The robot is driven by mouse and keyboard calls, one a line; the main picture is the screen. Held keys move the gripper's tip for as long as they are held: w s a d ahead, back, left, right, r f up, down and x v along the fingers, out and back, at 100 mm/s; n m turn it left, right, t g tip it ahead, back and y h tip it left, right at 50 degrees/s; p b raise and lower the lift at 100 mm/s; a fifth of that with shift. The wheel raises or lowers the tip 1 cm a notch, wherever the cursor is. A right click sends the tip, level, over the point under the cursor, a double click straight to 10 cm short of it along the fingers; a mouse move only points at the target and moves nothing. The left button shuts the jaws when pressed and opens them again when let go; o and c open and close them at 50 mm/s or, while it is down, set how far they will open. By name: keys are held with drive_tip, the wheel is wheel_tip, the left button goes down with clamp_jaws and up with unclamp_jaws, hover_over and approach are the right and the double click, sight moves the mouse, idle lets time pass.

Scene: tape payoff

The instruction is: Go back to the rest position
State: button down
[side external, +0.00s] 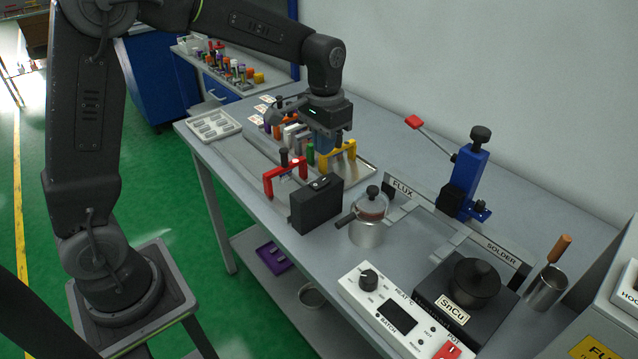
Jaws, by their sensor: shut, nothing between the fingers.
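My gripper (328,150) points down over the workbench (440,115), just above or behind the yellow bracket-shaped handle (350,150). Its fingertips are small and partly hidden, and I see nothing held in them. I cannot tell whether they touch the yellow handle. A red bracket-shaped handle (285,172) stands to the left and nearer the camera. A row of small coloured and grey parts (291,130) stands behind it, close to my gripper.
A white tray (212,125) lies at the far left. Air above the bench is clear.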

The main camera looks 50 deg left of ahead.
drive_tip(key=s+d+r+t, duration=0.1)
drive_tip(key=s+r+t, duration=0.1)
drive_tip(key=s, duration=0.9)
drive_tip(key=s+d+r+t, duration=0.1)
drive_tip(key=s+r+t, duration=0.2)
drive_tip(key=s, duration=0.8)
drive_tip(key=shift+d+r+t, duration=0.15)
drive_tip(key=shift+r+t, duration=0.15)
drive_tip(key=shift+r, duration=0.65)
drive_tip(key=shift+w, duration=0.1)
drive_tip(key=w+a+m+g, duration=0.2)
drive_tip(key=w+m+g, duration=0.2)
drive_tip(key=w+m, duration=1.4)
drive_tip(key=shift+w+r, duration=0.15)
drive_tip(key=shift+w, duration=1.05)
drive_tip(key=shift+a, duration=0.1)
